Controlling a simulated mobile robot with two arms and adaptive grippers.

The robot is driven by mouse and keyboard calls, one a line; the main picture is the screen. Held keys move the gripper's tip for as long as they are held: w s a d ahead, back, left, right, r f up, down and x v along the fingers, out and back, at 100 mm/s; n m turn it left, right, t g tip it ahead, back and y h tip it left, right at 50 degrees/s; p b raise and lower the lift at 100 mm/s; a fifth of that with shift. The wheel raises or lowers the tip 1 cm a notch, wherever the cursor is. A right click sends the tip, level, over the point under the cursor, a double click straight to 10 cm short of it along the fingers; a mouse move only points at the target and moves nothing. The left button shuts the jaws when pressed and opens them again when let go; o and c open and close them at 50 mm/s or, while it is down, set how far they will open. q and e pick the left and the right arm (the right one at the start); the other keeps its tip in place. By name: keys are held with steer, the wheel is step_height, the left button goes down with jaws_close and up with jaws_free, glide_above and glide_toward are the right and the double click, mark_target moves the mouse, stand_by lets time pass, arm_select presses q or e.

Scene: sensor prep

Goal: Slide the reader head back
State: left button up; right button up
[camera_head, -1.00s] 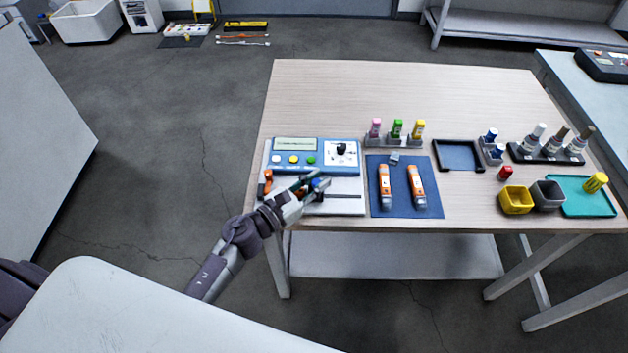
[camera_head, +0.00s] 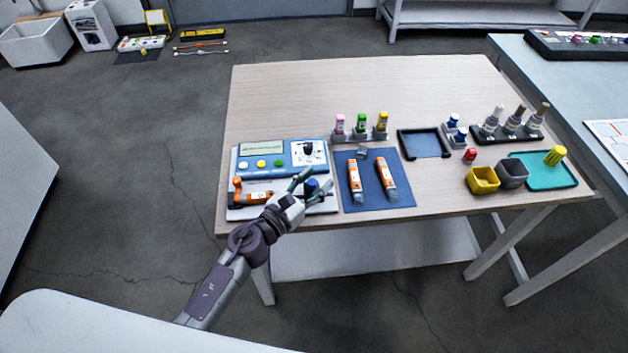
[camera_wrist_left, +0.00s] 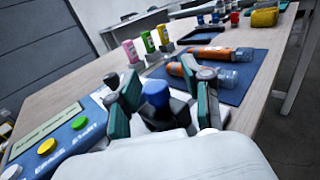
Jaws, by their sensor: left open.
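The reader head, a dark block with a blue round top (camera_head: 311,185), sits toward the right of the white base of the blue-panelled station (camera_head: 324,158). My left gripper (camera_head: 315,184) is open with its green-padded fingers around the head. In the left wrist view the blue top (camera_wrist_left: 156,93) stands between the spread fingers (camera_wrist_left: 157,100); I cannot tell if either finger touches it. The gripper hides the lower part of the head and part of its track. My right gripper is not in view.
A black-rimmed tray (camera_head: 447,155) and yellow bin (camera_head: 482,181) are farther right. The table's back is clear.

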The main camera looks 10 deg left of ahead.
arm_select(q)
steer(key=shift+s+a, duration=0.1)
steer(key=shift+a, duration=0.05)
steer(key=v, duration=1.1)
steer(key=shift+s, duration=0.35)
steer(key=shift+a+r, duration=0.1)
steer(key=shift+a, duration=0.05)
